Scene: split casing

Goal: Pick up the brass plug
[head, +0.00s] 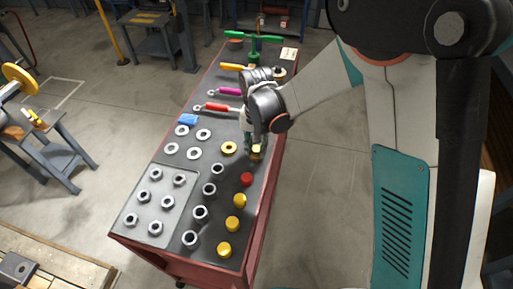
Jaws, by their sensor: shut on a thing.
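My gripper (253,147) points down over the right side of the workbench top (215,131). It is shut on a small brass plug (256,154), which shows just below the fingertips at the bench's right edge. Whether the plug still touches the bench top is too small to tell. The fingers and wrist hide part of it. Several similar yellow-gold plugs stand in a column nearer the front, one of them at the near end (224,249).
A red plug (247,179) and a yellow ring (229,148) are close to my gripper. Grey rings, dark sleeves and a tray (150,190) of nuts fill the left and front.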

